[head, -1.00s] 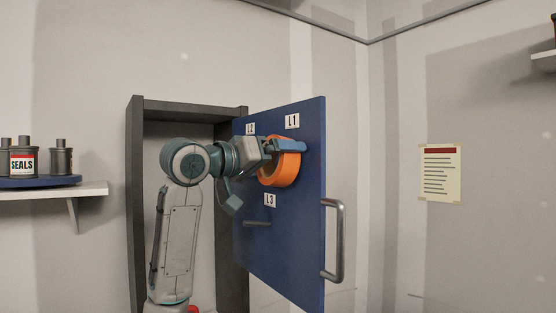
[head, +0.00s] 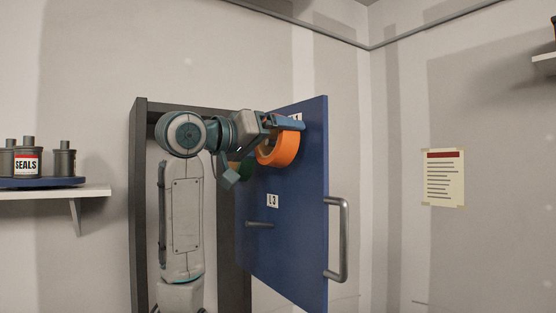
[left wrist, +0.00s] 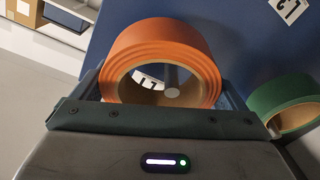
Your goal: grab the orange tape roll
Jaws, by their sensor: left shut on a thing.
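The orange tape roll (head: 290,149) is in front of the blue door's face, high up. My left gripper (head: 284,124) is shut on it, holding it by its upper part in the head view. In the left wrist view the orange tape roll (left wrist: 152,40) sits between the fingers. Through its hole show a round grey peg end (left wrist: 172,92) and part of a white label. I cannot tell whether the roll is clear of that peg. My right gripper is not in view.
A green tape roll (left wrist: 284,98) is close beside the orange one on the blue door (head: 290,230). A bare peg (head: 260,224) sits lower, under the L3 label (head: 272,201). A metal handle (head: 342,240) juts from the door. A shelf (head: 85,194) with cans stands left.

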